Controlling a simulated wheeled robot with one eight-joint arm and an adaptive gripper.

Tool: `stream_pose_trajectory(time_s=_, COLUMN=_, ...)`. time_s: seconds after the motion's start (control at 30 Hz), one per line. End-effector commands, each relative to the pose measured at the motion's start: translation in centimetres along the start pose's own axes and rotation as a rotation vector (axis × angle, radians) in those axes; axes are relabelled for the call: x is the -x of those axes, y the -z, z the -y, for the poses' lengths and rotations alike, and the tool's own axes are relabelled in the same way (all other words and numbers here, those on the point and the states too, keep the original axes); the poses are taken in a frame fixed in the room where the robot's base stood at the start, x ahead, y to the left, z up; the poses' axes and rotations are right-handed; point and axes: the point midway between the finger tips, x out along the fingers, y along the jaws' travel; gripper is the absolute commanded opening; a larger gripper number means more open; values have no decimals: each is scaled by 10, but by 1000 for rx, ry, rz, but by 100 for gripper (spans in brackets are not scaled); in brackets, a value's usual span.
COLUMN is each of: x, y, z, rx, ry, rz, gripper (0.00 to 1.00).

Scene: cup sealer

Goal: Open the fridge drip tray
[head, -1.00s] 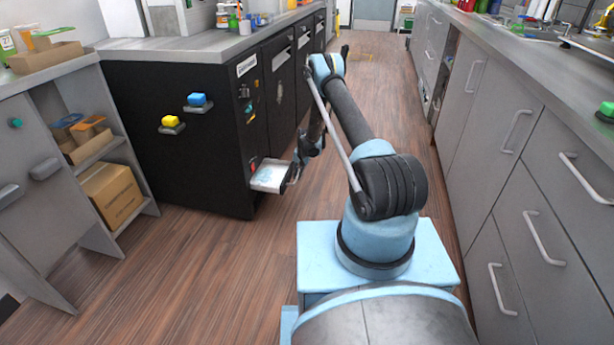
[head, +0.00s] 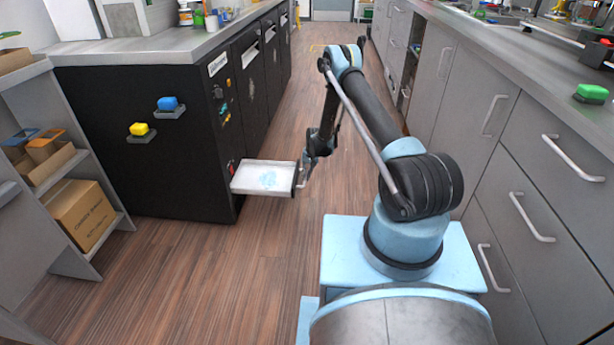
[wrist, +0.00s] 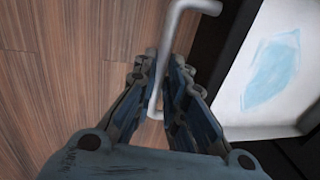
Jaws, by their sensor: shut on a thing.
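The drip tray (head: 262,178) is a shallow white tray with a blue patch of liquid in it. It sticks out from the lower front of the black fridge (head: 226,120), level and well extended. In the wrist view the tray (wrist: 285,75) is at the right, with its dark front panel (wrist: 222,50) beside my gripper. A grey bar handle (wrist: 167,50) on the panel runs between the fingers. My gripper (wrist: 165,92) is shut on this handle. In the head view my gripper (head: 303,172) is at the tray's front, its fingers small and partly hidden.
Grey drawers (head: 520,190) with bar handles line the right side of the aisle. A shelf unit (head: 60,150) with a cardboard box (head: 82,212) stands at the left. Wooden floor (head: 190,270) is clear in front of the fridge's side and along the aisle.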

Motion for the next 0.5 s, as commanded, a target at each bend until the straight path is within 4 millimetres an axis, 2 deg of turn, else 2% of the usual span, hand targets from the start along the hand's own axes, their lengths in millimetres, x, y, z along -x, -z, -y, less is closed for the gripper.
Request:
stream_pose_trajectory(time_s=0.3, x=0, y=4, z=0, rx=0, ry=0, rz=-9, gripper=0)
stream_pose_trajectory(time_s=0.33, x=0, y=4, z=0, rx=0, ry=0, rz=-8, gripper=18)
stream_pose_trajectory(time_s=0.4, x=0, y=3, z=0, rx=1, ry=0, rz=-7, gripper=31)
stream_pose_trajectory(time_s=0.5, x=0, y=2, z=0, rx=1, ry=0, rz=-6, gripper=31)
